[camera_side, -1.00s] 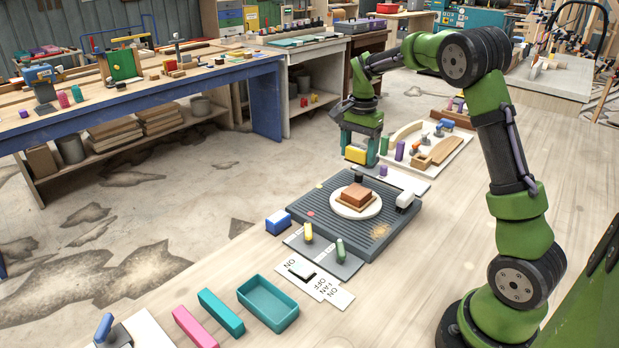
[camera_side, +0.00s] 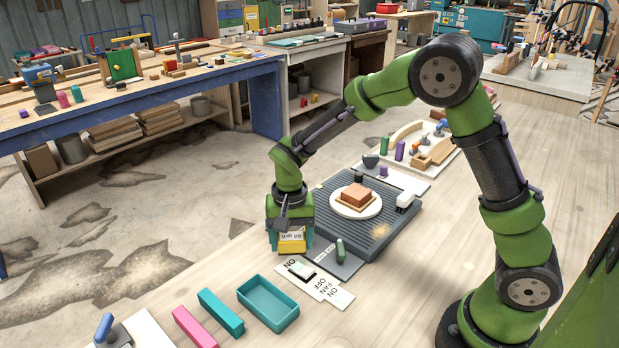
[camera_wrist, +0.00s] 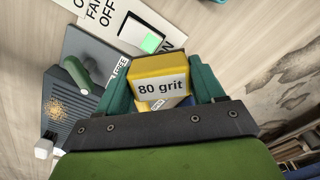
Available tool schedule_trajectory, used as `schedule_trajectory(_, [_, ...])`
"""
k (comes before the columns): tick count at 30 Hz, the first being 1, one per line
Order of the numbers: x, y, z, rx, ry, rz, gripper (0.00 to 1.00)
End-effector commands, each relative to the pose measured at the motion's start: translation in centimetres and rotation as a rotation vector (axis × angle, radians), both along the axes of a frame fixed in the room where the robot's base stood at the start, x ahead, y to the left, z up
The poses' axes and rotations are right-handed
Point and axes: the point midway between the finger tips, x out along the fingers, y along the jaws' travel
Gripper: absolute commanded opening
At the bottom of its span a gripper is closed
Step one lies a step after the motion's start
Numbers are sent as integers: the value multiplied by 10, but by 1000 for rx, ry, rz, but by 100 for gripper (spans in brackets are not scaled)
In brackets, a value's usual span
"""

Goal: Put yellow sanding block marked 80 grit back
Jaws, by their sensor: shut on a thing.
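The yellow sanding block (camera_wrist: 160,68) has a white label reading "80 grit". My gripper (camera_wrist: 163,85) is shut on it, with a teal finger on each side. In the side view my gripper (camera_side: 290,242) holds the yellow block (camera_side: 291,246) low at the near left corner of the grey ribbed table. Whether the yellow block touches anything beneath is hidden.
The ribbed table (camera_side: 378,235) carries a round white disc (camera_side: 340,208) with a wooden block (camera_side: 355,194). A fan switch (camera_wrist: 148,40) shows green. A teal tray (camera_side: 268,312), teal bar (camera_side: 221,311) and pink bar (camera_side: 195,327) lie in front. A blue-handled tool (camera_side: 104,328) is at front left.

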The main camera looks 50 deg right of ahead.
Motion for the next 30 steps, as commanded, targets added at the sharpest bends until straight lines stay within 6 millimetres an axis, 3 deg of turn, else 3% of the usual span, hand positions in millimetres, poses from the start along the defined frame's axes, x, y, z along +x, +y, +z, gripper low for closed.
schedule_trajectory(6, [53, 8, -6, -1, -1, -1, 39])
schedule_trajectory(12, [91, 14, -10, -1, 1, -2, 39])
schedule_trajectory(23, [114, 18, -11, 0, 0, -1, 39])
schedule_trajectory(30, [113, 18, -45, 0, 3, -1, 39])
